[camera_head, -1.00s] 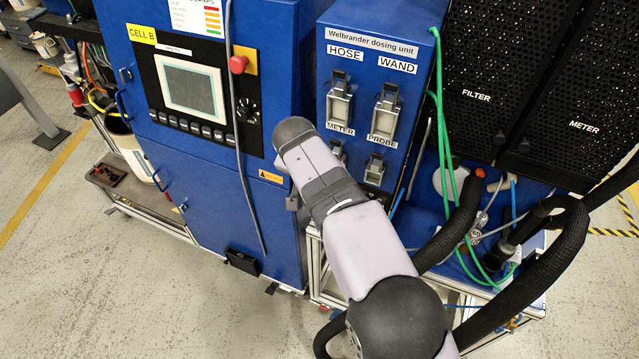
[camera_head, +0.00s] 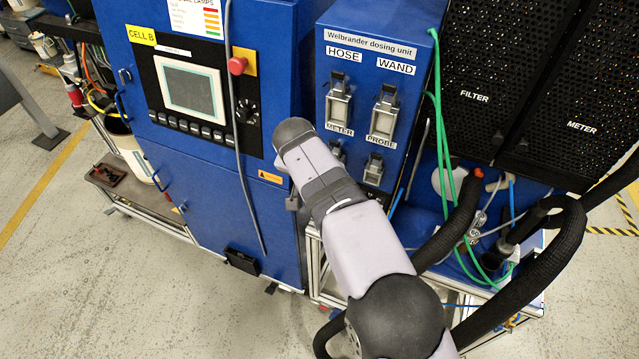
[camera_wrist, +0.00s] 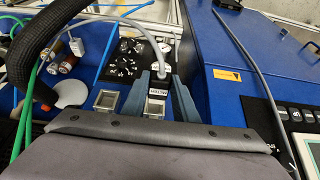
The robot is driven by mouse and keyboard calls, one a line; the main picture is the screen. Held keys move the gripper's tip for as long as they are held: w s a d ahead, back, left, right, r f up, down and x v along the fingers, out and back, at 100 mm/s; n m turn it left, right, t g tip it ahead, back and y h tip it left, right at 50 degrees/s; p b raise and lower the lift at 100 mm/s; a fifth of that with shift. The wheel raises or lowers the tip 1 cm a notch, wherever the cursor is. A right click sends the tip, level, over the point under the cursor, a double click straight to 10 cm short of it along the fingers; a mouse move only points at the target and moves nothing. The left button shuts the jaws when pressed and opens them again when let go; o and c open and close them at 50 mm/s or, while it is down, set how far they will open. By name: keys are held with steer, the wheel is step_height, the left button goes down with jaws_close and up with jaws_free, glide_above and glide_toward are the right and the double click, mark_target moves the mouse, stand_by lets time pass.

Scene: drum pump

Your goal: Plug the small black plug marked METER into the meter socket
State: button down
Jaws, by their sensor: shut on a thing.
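The small black plug (camera_wrist: 158,83) shows in the wrist view with a white METER label and a grey cable rising from it. My gripper (camera_wrist: 160,86) is shut on it, with one blue-grey finger on each side. A silver-framed socket (camera_wrist: 155,109) shows just below the plug in the wrist view, partly between the fingers. Whether the plug touches it cannot be told. In the head view the meter socket (camera_head: 337,150) is under the METER label, partly behind my arm. My fingers and the plug are hidden there.
The probe socket (camera_head: 374,169) is to the right in the head view, and also shows in the wrist view (camera_wrist: 105,100). Larger HOSE (camera_head: 338,108) and WAND (camera_head: 382,121) sockets sit above. Green cables (camera_head: 445,150) and a black hose (camera_head: 455,225) run to the right.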

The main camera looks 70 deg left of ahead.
steer(key=shift+w+a+p, duration=0.85)
steer(key=shift+p, duration=1.15)
steer(key=shift+w+a, duration=0.6)
steer(key=shift+w, duration=0.05)
stand_by(1.7)
steer(key=c, duration=1.3)
jaws_free()
steer(key=shift+c, duration=0.2)
steer(key=shift+b+v, duration=0.85)
steer(key=shift+v, duration=3.65)
steer(key=shift+s, duration=0.1)
